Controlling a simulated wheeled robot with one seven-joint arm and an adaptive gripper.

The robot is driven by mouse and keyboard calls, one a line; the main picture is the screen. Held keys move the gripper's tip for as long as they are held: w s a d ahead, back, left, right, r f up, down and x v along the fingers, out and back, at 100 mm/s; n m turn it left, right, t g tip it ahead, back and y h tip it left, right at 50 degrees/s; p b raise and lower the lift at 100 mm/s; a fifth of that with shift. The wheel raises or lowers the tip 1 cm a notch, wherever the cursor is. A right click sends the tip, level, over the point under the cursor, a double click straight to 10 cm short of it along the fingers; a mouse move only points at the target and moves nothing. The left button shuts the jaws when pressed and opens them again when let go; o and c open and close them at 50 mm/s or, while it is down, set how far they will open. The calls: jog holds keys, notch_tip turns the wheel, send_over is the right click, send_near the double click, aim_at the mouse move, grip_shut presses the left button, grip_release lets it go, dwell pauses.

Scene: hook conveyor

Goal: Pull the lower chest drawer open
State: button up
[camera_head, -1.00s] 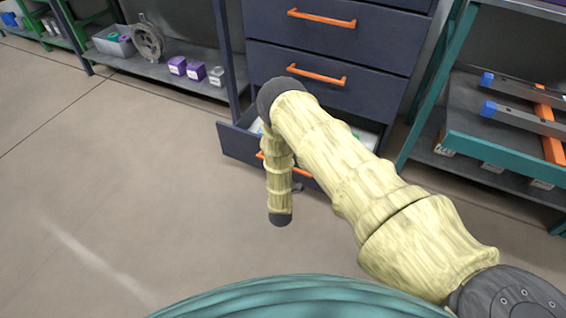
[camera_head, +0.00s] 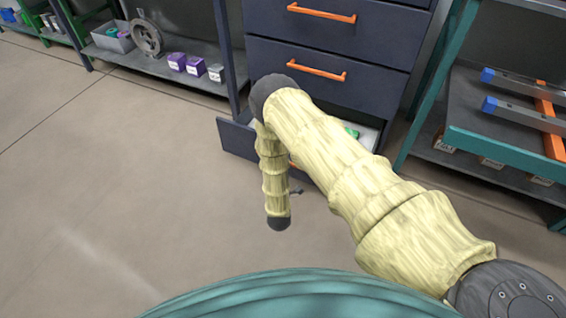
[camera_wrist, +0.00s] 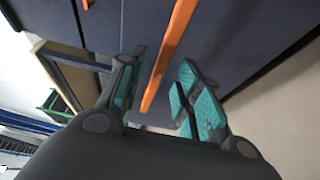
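The lower chest drawer (camera_head: 236,140) has a dark blue front and stands partly pulled out of the chest, with its interior and some contents showing. My arm hides much of the drawer and nearly all of its orange handle in the head view. In the wrist view, an orange handle (camera_wrist: 165,58) runs between the two teal-padded fingers of my gripper (camera_wrist: 165,95). The fingers stand apart, with visible gaps on both sides of the handle. In the head view my gripper is mostly hidden behind my arm.
The dark blue chest (camera_head: 325,52) has closed drawers above, with orange handles. A teal-framed rack (camera_head: 500,152) stands close on the right. A grey shelf (camera_head: 175,75) with purple boxes (camera_head: 177,62) stands on the left. The floor (camera_head: 120,170) at left is clear.

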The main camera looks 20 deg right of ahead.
jog(key=v, duration=0.8)
jog(key=shift+s, duration=0.4)
jog(key=shift+a, duration=0.15)
